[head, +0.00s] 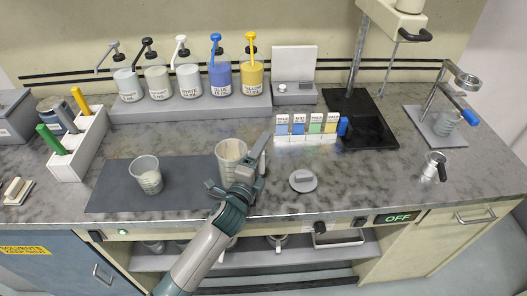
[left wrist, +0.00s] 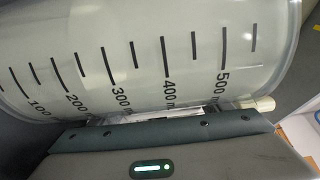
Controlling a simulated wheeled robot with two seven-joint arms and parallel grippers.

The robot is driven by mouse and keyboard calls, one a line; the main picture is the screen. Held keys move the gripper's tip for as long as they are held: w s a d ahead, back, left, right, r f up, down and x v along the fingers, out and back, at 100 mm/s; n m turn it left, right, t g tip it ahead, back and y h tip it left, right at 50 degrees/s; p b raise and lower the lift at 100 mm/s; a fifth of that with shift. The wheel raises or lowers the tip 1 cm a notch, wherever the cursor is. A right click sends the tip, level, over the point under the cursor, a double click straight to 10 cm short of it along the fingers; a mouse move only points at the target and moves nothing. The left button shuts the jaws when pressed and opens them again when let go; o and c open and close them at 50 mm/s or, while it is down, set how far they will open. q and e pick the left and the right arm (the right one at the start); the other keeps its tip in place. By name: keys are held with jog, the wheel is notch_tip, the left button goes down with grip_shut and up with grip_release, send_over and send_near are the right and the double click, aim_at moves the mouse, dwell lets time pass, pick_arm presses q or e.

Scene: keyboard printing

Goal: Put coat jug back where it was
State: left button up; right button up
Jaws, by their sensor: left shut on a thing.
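A clear graduated jug (head: 230,152), which I take to be the coat jug, is upright at the right end of the dark mat (head: 110,197). My left gripper (head: 244,180) is at its near right side and shut on it. Whether its base touches the mat is hidden behind the gripper. In the left wrist view the jug (left wrist: 145,50) fills the upper part, with black marks from 100 to 500 ml. My right gripper is not in view.
A smaller beaker (head: 147,176) with pale contents stands on the mat's left part. A round grey lid (head: 303,180) lies to the jug's right. Pump bottles (head: 188,80) line the back. A holder with coloured handles (head: 80,147) stands left. An open shelf (head: 350,250) is below the counter.

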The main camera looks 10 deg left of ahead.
pick_arm(q)
jog(key=o, duration=1.5)
jog(key=shift+f, duration=0.1)
jog(key=s, duration=0.3)
jog(key=s+a+b, duration=0.1)
jog(key=s, duration=0.3)
jog(key=s+b, duration=0.1)
jog(key=s, duration=0.2)
jog(key=shift+s+a, duration=0.4)
jog(key=shift+s+a+r+b, duration=0.1)
jog(key=shift+s+r+b, duration=0.15)
jog(key=shift+s, duration=0.3)
